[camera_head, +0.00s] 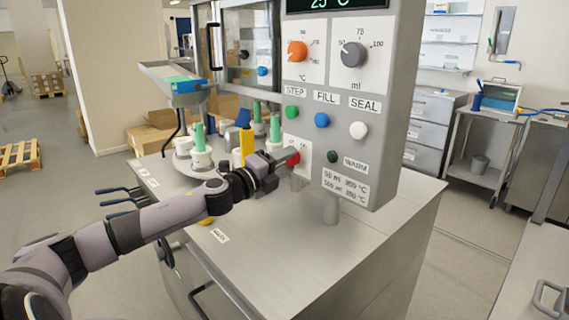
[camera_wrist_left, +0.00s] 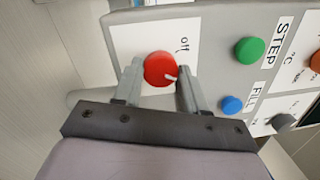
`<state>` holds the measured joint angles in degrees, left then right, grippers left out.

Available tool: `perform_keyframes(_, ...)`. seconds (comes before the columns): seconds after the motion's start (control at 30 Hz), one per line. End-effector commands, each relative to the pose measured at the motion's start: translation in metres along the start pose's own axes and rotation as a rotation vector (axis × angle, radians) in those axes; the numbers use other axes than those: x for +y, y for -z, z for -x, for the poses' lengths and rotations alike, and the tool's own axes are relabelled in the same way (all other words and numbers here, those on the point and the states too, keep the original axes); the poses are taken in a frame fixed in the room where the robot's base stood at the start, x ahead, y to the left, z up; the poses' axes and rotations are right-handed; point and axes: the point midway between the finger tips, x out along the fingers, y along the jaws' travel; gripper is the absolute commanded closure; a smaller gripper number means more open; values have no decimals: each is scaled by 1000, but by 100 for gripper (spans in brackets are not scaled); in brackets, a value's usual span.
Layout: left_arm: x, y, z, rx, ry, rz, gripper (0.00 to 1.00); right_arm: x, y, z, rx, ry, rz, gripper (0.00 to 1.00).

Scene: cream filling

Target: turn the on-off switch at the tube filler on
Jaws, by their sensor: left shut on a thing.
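The on-off switch is a round red knob (camera_head: 294,159) on a white plate, low on the left of the tube filler's grey panel (camera_head: 392,100). In the left wrist view, the red knob (camera_wrist_left: 158,69) sits between the two fingers of my left gripper (camera_wrist_left: 160,77), which is shut on it. The knob's white pointer is turned to the lower right there, away from the "off" label (camera_wrist_left: 185,44). An "on" label cannot be seen; a finger covers part of the plate. In the head view my left gripper (camera_head: 283,162) reaches the knob from the left. My right gripper is not in view.
Green (camera_head: 291,112), blue (camera_head: 322,120) and white (camera_head: 358,130) buttons sit above the switch, with a dark green lamp (camera_head: 332,157) to its right. Orange (camera_head: 297,51) and grey (camera_head: 353,54) dials are higher. White holders with green tubes (camera_head: 199,140) stand left, near my arm.

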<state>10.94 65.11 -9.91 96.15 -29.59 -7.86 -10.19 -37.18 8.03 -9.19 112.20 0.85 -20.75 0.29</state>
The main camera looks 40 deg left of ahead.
Motion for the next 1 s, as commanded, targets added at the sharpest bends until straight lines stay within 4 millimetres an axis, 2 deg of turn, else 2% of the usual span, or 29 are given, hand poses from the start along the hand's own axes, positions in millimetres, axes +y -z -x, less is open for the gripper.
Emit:
perform_keyframes(0.43,0,1,0,3,1,-13,89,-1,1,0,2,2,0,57)
perform_keyframes(0.47,0,1,0,3,1,-13,49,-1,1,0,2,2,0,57)
perform_keyframes(0.5,0,1,0,3,1,-13,36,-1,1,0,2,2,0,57)
perform_keyframes(0.53,0,1,0,3,1,-13,33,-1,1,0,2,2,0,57)
perform_keyframes(1.0,2,1,6,2,-1,-9,33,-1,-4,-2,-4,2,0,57)
